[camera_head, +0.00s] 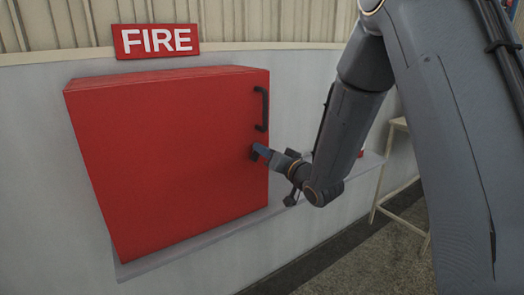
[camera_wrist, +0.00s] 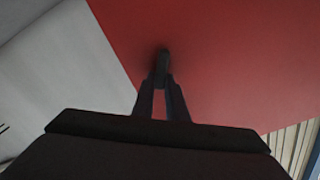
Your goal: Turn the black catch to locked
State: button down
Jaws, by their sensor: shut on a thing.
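The black catch (camera_wrist: 163,60) sits near the edge of the red cabinet door. In the head view the catch (camera_head: 254,153) is small, below the black handle, and partly hidden by my gripper. My gripper (camera_head: 259,151) reaches the door from the right. In the wrist view my gripper (camera_wrist: 161,84) has its two fingers closing together at the tips on the catch. The catch's exact angle is hard to tell. The red cabinet (camera_head: 165,160) has its door shut.
A black handle (camera_head: 262,109) stands out from the door above my gripper. A FIRE sign (camera_head: 156,40) is on the wall above the cabinet. A pale ledge (camera_head: 190,243) runs below the cabinet. A light stand (camera_head: 400,216) is at the right. Floor is clear at the lower middle.

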jog(key=m, duration=0.4)
jog(key=f+m+p, duration=0.1)
jog(key=m, duration=0.6)
jog(key=shift+w+d+f+m+p, duration=0.25)
jog(key=shift+d+m+p, duration=0.05)
jog(key=shift+p, duration=0.05)
dwell(0.4)
jog(key=c, duration=1.8)
grip_release()
jog(key=shift+o, duration=0.2)
jog(key=b+v, duration=0.1)
jog(key=v, duration=0.6)
jog(key=shift+s+d+b, duration=0.25)
jog(key=shift+s+b, duration=0.1)
jog(key=shift+b, duration=0.05)
